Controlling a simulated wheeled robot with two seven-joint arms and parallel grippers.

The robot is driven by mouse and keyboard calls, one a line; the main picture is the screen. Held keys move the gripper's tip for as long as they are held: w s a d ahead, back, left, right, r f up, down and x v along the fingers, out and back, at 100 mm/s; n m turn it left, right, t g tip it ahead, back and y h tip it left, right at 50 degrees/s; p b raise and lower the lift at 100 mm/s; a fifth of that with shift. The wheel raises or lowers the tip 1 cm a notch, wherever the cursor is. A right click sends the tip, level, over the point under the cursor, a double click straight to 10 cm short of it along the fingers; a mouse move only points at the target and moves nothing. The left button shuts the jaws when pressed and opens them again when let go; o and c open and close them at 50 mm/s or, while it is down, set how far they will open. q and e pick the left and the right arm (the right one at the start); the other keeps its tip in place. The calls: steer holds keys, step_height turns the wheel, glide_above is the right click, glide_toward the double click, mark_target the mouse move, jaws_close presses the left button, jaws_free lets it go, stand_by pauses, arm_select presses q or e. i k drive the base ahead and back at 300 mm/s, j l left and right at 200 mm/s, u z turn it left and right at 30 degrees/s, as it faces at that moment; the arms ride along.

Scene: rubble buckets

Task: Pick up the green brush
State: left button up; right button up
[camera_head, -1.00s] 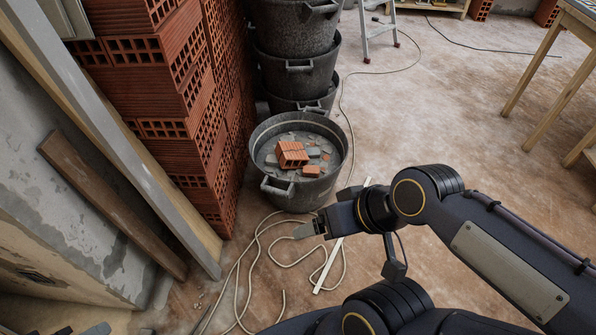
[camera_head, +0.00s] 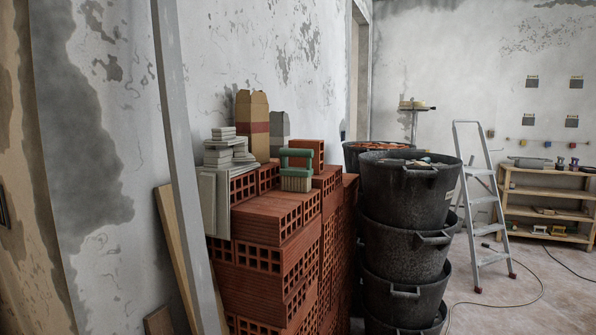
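The green brush (camera_head: 297,169) stands on top of the stacked red hollow bricks, near the middle of the head view. It has a green handle and body with pale bristles pointing down. It sits to the right of a pile of grey tiles and in front of a grey box. Neither of my grippers shows in the current view, and nothing is seen touching the brush.
The brick stack (camera_head: 268,262) has grey tiles (camera_head: 222,160) and a tan carton (camera_head: 252,124) on it. Stacked black buckets (camera_head: 405,207) stand right of it. Planks lean at the left. A stepladder (camera_head: 481,200) and wooden shelf (camera_head: 547,205) stand behind, with some clear floor before them.

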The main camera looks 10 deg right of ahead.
mark_target(293, 180)
steer(key=u, duration=0.55)
steer(key=i+l+u, duration=0.1)
steer(key=l+u, duration=0.25)
steer(key=i+l+u, duration=0.1)
steer(key=l+u, duration=0.45)
steer(key=u, duration=0.15)
